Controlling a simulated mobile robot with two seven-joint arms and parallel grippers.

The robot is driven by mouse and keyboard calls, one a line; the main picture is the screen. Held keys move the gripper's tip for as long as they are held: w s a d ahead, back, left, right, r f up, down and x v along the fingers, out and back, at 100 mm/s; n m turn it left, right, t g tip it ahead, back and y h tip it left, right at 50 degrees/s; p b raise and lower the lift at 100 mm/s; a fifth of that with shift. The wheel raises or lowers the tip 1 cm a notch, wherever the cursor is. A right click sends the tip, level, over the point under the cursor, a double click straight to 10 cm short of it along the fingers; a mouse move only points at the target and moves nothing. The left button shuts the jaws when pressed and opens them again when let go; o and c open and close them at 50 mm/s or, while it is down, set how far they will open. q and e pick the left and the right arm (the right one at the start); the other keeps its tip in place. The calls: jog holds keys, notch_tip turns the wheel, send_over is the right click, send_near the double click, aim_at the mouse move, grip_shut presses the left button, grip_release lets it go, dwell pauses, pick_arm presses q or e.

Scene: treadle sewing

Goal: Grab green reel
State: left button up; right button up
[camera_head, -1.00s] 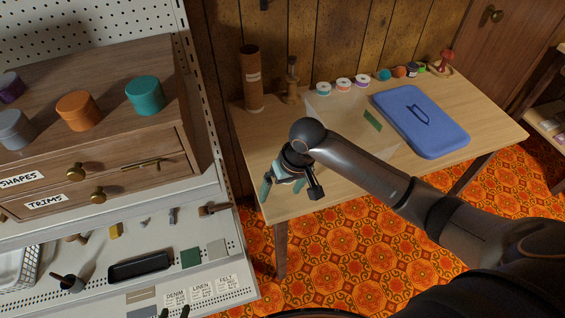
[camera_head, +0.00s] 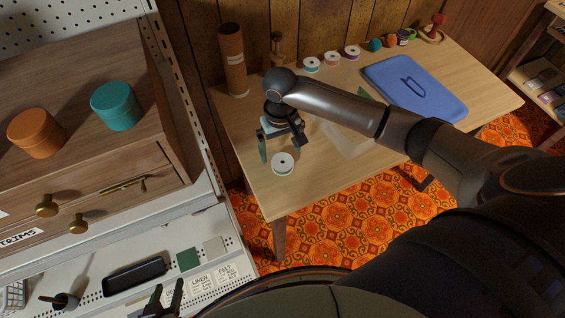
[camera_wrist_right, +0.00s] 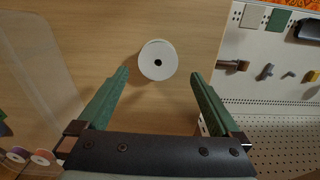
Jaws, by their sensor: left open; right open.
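A reel (camera_head: 283,163) with a white top and a pale green edge stands on the near left part of the wooden table. My right gripper (camera_head: 281,147) is open just behind it, pointing down above the table. In the right wrist view the reel (camera_wrist_right: 157,60) sits ahead of and roughly between the two green fingertips (camera_wrist_right: 160,75), apart from both. My left gripper (camera_head: 167,293) is open and empty at the bottom edge of the head view, in front of the shelf unit.
A blue case (camera_head: 415,88) lies on the table. Several reels, including a teal-edged one (camera_head: 311,65), stand along the back. A brown cardboard tube (camera_head: 232,60) is at the back left. The white shelf unit (camera_head: 215,215) borders the table's left side.

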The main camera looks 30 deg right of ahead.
aim_at(283, 162)
jog(key=f, duration=0.4)
jog(key=shift+s+d+f, duration=0.15)
jog(key=shift+s+f, duration=0.05)
jog(key=shift+f, duration=0.2)
jog(key=c, duration=1.3)
jog(key=shift+r, duration=0.15)
